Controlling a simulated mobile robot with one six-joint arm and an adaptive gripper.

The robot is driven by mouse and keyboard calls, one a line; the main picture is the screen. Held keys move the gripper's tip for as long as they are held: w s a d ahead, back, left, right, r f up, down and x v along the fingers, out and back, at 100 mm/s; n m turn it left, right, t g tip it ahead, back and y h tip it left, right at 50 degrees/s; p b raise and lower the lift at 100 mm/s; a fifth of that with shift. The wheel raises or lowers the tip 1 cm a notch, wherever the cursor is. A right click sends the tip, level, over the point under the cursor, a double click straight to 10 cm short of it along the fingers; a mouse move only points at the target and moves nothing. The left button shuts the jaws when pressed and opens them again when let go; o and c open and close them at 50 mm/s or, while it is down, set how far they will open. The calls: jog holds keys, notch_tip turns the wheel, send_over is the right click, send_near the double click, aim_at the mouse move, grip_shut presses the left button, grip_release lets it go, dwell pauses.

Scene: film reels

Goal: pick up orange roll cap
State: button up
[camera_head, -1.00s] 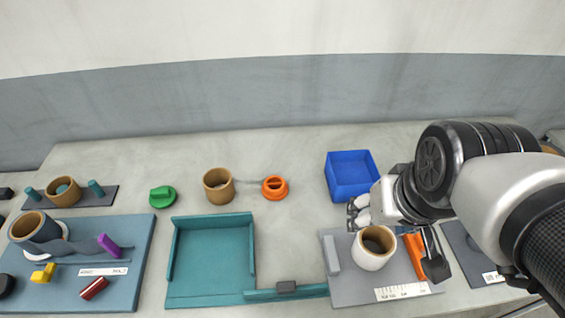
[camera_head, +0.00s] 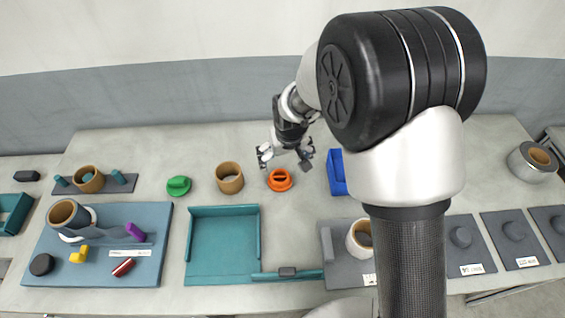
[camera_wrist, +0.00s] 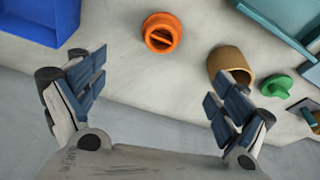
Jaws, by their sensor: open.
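The orange roll cap (camera_head: 280,180) lies on the grey table, between the tan ring and the blue bin in the head view. It is round with a raised bar across its top. In the wrist view the orange cap (camera_wrist: 161,33) is at the top centre, beyond the fingertips. My gripper (camera_head: 286,158) is open and empty, above and just behind the cap in the head view. In the wrist view my gripper (camera_wrist: 158,85) has its two fingers spread wide, with bare table between them. The gripper is not touching the cap.
A tan ring (camera_head: 229,178) and a green cap (camera_head: 178,186) stand left of the orange cap. A blue bin (camera_head: 337,172) is close on its right, partly hidden by my arm. A teal tray (camera_head: 222,246) lies in front. Table behind the cap is clear.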

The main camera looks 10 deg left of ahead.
aim_at(280, 176)
jog(key=b+x, duration=0.3)
jog(key=x, duration=1.4)
jog(key=shift+a+f, duration=0.1)
jog(key=shift+f, duration=0.15)
jog(key=shift+c, duration=0.4)
jog(key=c, duration=1)
jog(key=shift+r, duration=0.1)
jog(key=shift+c, duration=0.2)
